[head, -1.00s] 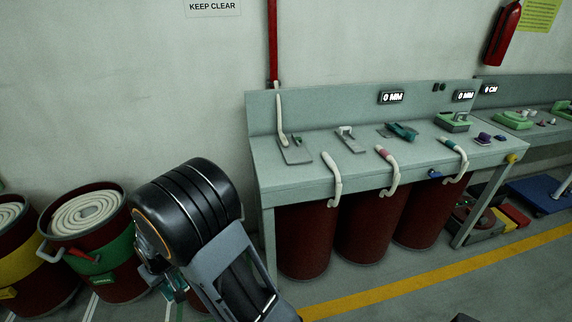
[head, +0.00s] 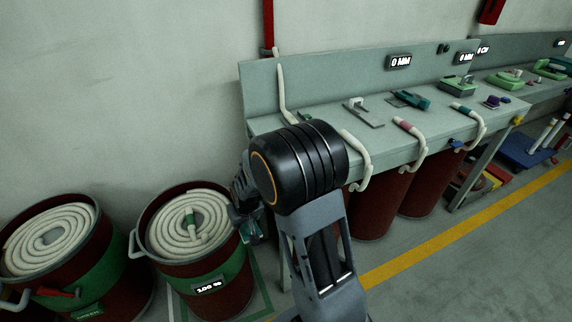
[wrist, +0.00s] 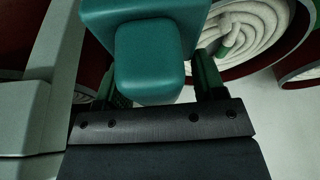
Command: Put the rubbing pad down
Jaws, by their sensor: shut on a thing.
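The rubbing pad (wrist: 152,52) is a teal block with rounded edges, filling the upper middle of the wrist view. My gripper (wrist: 155,84) is shut on it, with a dark finger on either side. In the head view my gripper (head: 246,205) hangs to the left of my black wrist joint, in front of the bench's left end. Only a small teal bit of the pad (head: 256,236) shows there. The pad is held in the air, and its underside is hidden.
The grey-green bench (head: 272,123) carries several tools, including a teal one (head: 410,99), with hoses hanging over its front edge. Left of my gripper stands a drum (head: 207,287) with coiled hose and a "100 %" display; another drum (head: 105,262) stands further left.

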